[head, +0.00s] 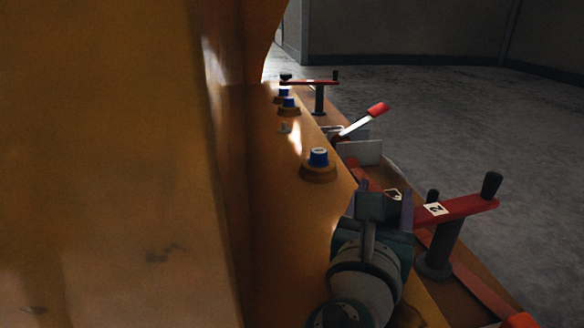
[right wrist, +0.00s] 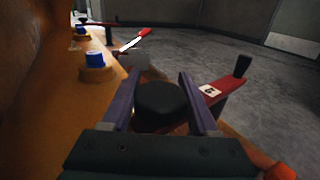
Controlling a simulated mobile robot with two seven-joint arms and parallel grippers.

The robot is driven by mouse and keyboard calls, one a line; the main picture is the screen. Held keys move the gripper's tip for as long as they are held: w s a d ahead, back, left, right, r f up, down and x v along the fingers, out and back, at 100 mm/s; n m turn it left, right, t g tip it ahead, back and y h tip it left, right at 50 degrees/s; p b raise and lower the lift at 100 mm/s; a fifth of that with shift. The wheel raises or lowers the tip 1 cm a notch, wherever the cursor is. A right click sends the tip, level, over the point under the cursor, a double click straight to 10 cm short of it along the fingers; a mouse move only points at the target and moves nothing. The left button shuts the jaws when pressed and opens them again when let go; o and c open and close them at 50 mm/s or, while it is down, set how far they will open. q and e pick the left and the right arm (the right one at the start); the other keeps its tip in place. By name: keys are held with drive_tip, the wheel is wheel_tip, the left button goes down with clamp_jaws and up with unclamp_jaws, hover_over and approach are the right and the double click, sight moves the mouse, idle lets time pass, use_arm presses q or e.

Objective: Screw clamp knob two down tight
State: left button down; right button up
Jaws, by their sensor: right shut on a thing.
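Clamp knob two, a round black knob (right wrist: 160,98), sits between the two purple fingers of my right gripper (right wrist: 160,105) in the right wrist view. The gripper is shut on it. In the head view my right gripper (head: 388,205) is at the left end of a red clamp arm (head: 465,206), and it hides the knob. The arm bears a white label (head: 436,209) that looks like a 2. A black handle (head: 491,185) stands up at its right end, and a dark post (head: 441,250) carries it. How far down the knob sits cannot be told. My left gripper is not in view.
An orange casting wall (head: 110,160) fills the left. Blue-capped studs (head: 319,158) stand along the ledge. A lever with a red grip (head: 377,110) and a second red clamp (head: 312,82) are farther back. Grey floor (head: 450,110) is open to the right.

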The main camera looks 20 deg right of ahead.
drive_tip(key=shift+r, duration=0.15)
drive_tip(key=o, duration=1.4)
drive_tip(key=shift+w, duration=0.1)
drive_tip(key=shift+s+a+p, duration=0.35)
drive_tip(key=shift+s+a, duration=0.05)
drive_tip(key=p+v, duration=0.2)
drive_tip(key=v, duration=0.6)
drive_tip(key=shift+p, duration=0.3)
drive_tip(key=shift+s+a, duration=0.3)
